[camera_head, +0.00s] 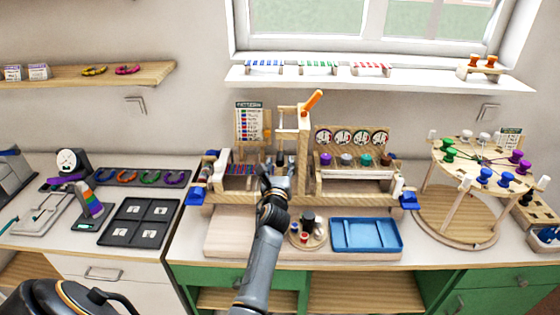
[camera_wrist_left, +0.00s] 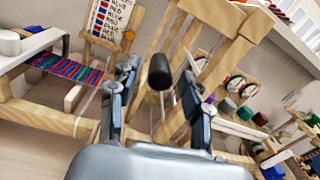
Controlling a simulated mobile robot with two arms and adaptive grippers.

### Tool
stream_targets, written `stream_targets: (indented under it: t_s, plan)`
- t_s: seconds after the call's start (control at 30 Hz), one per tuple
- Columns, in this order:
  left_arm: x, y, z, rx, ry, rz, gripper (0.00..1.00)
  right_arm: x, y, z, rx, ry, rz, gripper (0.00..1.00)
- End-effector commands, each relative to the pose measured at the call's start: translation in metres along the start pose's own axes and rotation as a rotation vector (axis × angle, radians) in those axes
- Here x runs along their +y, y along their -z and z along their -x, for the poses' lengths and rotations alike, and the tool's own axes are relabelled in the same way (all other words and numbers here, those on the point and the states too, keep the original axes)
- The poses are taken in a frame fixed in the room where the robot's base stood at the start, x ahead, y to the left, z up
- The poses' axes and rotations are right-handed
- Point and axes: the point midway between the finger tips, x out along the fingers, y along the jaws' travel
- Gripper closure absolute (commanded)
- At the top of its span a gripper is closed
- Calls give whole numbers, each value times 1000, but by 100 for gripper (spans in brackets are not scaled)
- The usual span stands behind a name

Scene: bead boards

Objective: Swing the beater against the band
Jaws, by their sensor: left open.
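A wooden band loom (camera_head: 302,135) stands on the table, with a striped red, blue and green band (camera_head: 240,170) on its left part. The band also shows in the left wrist view (camera_wrist_left: 72,82). My left gripper (camera_head: 279,162) is at the middle of the loom, right of the band. In the left wrist view its two fingers (camera_wrist_left: 158,98) are spread apart. A black rounded grip (camera_wrist_left: 159,73), which looks like the beater's handle, shows between and beyond them; I cannot tell whether they touch it. The arm and gripper hide much of the loom's middle in the head view.
An orange lever (camera_head: 312,102) tops the loom post. A blue tray (camera_head: 366,248) and a round wooden holder (camera_head: 307,243) stand in front. A round braiding stand (camera_head: 458,226) is at right. A dark panel (camera_head: 140,221) lies at left. A pattern card (camera_wrist_left: 108,20) stands behind the band.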

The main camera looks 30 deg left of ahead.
Motion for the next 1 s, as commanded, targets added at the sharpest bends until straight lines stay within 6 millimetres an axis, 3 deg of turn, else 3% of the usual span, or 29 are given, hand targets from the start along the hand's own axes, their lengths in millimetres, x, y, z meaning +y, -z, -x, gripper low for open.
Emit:
stream_targets:
  t_s: [0.2,0.47,0.5,0.73,1.0]
  plan:
    - [0,0,-15,1,0,0,52,0,0,0,0,1,0,56]
    - [0,0,-16,0,1,0,52,-1,0,0,1,1,-1,56]
    - [0,0,-16,0,1,0,54,-1,1,0,1,1,-1,56]
    - [0,0,-16,0,1,0,100,-1,1,0,1,1,-1,56]
    - [1,-1,-16,1,1,-18,100,-1,1,2,1,1,-1,56]
